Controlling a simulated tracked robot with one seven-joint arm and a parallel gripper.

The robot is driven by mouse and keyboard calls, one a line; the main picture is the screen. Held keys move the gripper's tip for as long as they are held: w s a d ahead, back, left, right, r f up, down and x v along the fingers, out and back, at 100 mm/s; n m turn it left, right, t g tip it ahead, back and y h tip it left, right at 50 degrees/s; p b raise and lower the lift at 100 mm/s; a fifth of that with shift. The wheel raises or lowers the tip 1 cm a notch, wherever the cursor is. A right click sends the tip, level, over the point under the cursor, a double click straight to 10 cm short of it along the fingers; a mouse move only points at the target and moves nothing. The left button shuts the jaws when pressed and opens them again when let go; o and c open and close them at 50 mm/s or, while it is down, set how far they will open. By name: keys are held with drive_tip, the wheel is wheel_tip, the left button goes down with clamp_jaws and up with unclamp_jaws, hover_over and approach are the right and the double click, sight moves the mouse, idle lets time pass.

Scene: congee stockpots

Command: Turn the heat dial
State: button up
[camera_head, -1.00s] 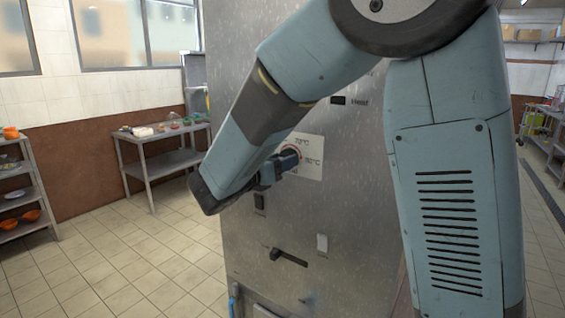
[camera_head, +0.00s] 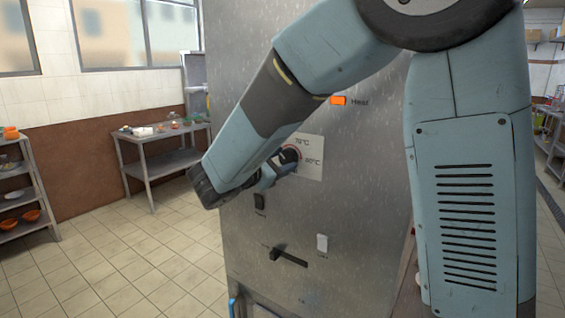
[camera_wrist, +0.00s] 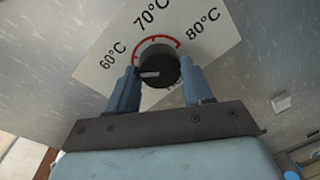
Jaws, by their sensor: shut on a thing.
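The heat dial (camera_wrist: 158,68) is a round black knob with a pale pointer line, on a white plate (camera_wrist: 100,68) marked 60, 70 and 80 °C with a red arc. In the wrist view the pointer lies nearly level, its outer end toward the left. My gripper (camera_wrist: 160,80) is shut on the dial, one blue finger on each side. In the head view my gripper (camera_head: 280,167) meets the plate (camera_head: 312,160), and my wrist hides part of both. The indicator labelled Heat (camera_head: 338,100) glows orange.
The steel cabinet front (camera_head: 360,200) also carries a black switch (camera_head: 260,201), a white switch (camera_head: 322,243) and a dark lever (camera_head: 290,257). A metal table (camera_head: 160,160) with food and a shelf with orange bowls (camera_head: 32,215) stand at the left. Tiled floor lies between.

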drive_tip(key=m, duration=0.4)
drive_tip(key=shift+s+d, duration=0.1)
drive_tip(key=shift+d, duration=0.05)
drive_tip(key=m+y, duration=0.1)
drive_tip(key=m, duration=0.2)
drive_tip(key=shift+d+f+m, duration=0.1)
drive_tip(key=shift+m, duration=0.3)
drive_tip(key=m, duration=0.3)
drive_tip(key=shift+s, duration=0.1)
drive_tip(key=shift+f+m+t+y, duration=0.1)
drive_tip(key=shift+m+t+y, duration=0.35)
drive_tip(key=shift+m, duration=1.25)
drive_tip(key=o, duration=0.8)
drive_tip(key=shift+c, duration=0.2)
drive_tip(key=shift+o, duration=1.4)
